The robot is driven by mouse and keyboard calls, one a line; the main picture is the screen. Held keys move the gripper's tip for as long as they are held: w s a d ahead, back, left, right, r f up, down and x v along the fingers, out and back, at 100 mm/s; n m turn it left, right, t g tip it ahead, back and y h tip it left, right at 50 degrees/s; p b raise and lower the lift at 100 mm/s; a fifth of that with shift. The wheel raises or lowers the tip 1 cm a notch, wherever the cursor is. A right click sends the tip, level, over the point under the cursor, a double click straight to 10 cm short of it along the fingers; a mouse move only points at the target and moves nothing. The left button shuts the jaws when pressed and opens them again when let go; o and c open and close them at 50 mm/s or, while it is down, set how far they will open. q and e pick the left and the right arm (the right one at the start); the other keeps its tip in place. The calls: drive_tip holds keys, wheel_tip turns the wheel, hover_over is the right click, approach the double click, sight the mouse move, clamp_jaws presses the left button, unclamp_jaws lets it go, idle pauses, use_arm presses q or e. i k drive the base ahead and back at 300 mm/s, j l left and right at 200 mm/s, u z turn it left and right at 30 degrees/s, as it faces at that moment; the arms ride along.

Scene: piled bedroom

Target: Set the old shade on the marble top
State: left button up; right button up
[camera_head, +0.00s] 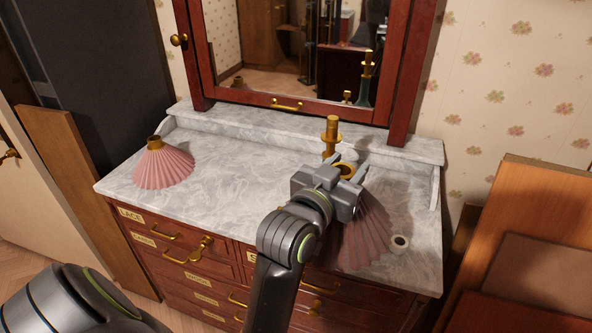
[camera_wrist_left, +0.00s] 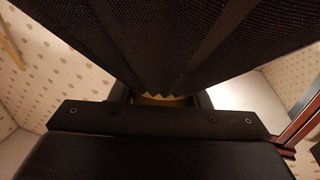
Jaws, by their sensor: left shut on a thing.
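A dark reddish pleated shade (camera_head: 365,232) with a brass collar is in my left gripper (camera_head: 348,167), over the right part of the marble top (camera_head: 240,160). The gripper is shut on the collar. In the left wrist view the shade (camera_wrist_left: 190,45) fills the upper part, with its yellow collar between the fingers. My arm hides part of the shade; I cannot tell whether its lower rim touches the marble. A pink pleated shade (camera_head: 163,168) stands upright at the left of the top. My right gripper is not in view.
A brass lamp stem (camera_head: 331,136) stands just behind my gripper. A small pale ring-like object (camera_head: 400,243) lies right of the held shade. The mirror (camera_head: 290,50) rises behind. Wooden boards (camera_head: 530,240) lean at the right. The marble's middle left is clear.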

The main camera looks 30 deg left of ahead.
sight(239, 184)
drive_tip(key=j, duration=0.45)
drive_tip(key=i+j, duration=0.15)
drive_tip(key=j, duration=0.7)
drive_tip(key=i+j, duration=0.2)
